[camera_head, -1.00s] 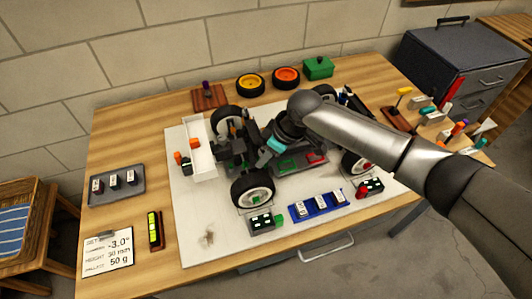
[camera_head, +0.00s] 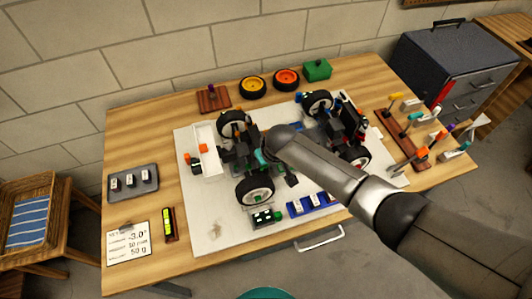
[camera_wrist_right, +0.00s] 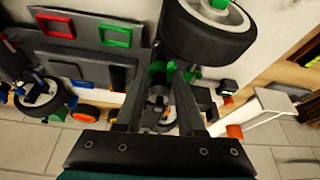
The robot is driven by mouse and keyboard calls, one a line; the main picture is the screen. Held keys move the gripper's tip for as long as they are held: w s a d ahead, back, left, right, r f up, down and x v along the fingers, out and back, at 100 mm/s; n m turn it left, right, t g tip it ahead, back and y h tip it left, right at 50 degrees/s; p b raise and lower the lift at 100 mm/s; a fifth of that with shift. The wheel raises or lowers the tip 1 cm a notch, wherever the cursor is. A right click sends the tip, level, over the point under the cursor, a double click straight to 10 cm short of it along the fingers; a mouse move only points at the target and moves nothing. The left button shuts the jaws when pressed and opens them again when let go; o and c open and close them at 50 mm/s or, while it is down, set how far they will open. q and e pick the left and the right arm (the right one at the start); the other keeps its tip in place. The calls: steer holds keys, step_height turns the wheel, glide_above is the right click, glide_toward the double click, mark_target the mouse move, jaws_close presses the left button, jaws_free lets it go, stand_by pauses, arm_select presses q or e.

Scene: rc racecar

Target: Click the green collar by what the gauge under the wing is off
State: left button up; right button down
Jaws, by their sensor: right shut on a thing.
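My right gripper (camera_head: 258,160) reaches into the car (camera_head: 245,150) on the white mat, at the wing end, between the two wheels there. In the right wrist view its fingers (camera_wrist_right: 163,78) are shut around the green collar (camera_wrist_right: 157,72), beside a large black tyre. The fingers partly hide the collar. The white wing (camera_head: 208,150) stands at the car's left end. A dark gauge with a green end (camera_head: 265,217) sits by the near wheel; its reading is too small to tell. I cannot make out a gauge under the wing. My left gripper is out of view.
A card (camera_head: 128,243) reading -3.0° and 50 g lies front left, near a yellow-green level (camera_head: 168,224) and a grey tray (camera_head: 133,182). A blue rack (camera_head: 312,205) sits at the mat's front. A wooden tool rack (camera_head: 400,140) is right.

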steer(key=shift+s+a+m+h+p, duration=0.1)
steer(key=shift+m+h+p, duration=0.35)
steer(key=shift+m, duration=0.45)
steer(key=shift+f, duration=0.1)
steer(key=c, duration=0.5)
jaws_free()
